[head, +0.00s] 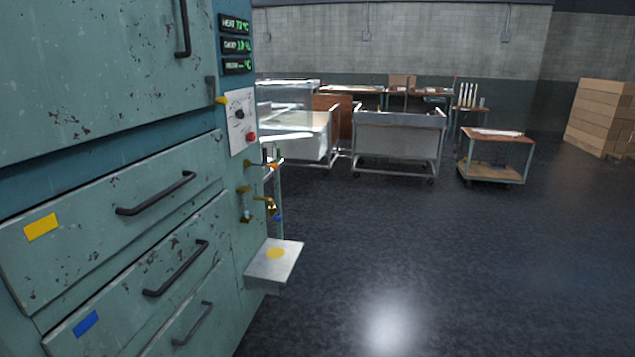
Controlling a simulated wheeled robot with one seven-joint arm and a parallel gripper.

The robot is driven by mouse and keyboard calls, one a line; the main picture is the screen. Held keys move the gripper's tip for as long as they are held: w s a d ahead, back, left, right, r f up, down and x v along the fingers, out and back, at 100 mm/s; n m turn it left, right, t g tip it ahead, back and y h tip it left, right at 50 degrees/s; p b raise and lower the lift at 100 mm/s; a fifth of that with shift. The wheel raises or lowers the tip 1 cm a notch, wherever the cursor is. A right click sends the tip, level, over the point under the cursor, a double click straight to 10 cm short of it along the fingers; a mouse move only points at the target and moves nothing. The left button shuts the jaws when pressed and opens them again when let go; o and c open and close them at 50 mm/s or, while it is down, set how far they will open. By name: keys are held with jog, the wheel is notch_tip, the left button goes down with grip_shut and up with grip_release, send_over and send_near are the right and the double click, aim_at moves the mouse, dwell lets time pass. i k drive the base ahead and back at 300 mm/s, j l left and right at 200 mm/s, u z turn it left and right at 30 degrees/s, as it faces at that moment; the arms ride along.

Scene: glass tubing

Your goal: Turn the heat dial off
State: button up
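A heat dial (239,114), a small dark knob, sits on a white control plate (243,138) on the side panel of the teal cabinet. A red button (251,137) is below it on the same plate. The dial's exact setting is too small to tell. Above the plate, a dark display labelled HEAT (235,24) shows green digits in °C that I cannot read surely. My gripper is not in view.
The teal cabinet (105,155) with black-handled drawers fills the left. Brass valves (270,206) and a metal shelf (274,262) stick out below the plate. Carts (398,140) and a wheeled trolley (496,155) stand behind. Dark floor (440,250) is clear at right.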

aim_at(240, 113)
jog(key=i+z, duration=0.25)
jog(key=i, duration=1.7)
jog(key=i+l+u, duration=0.2)
jog(key=i, duration=0.25)
jog(key=i+u, duration=0.15)
jog(key=i, duration=0.3)
jog(key=i+l+u, duration=0.2)
jog(key=i, duration=0.25)
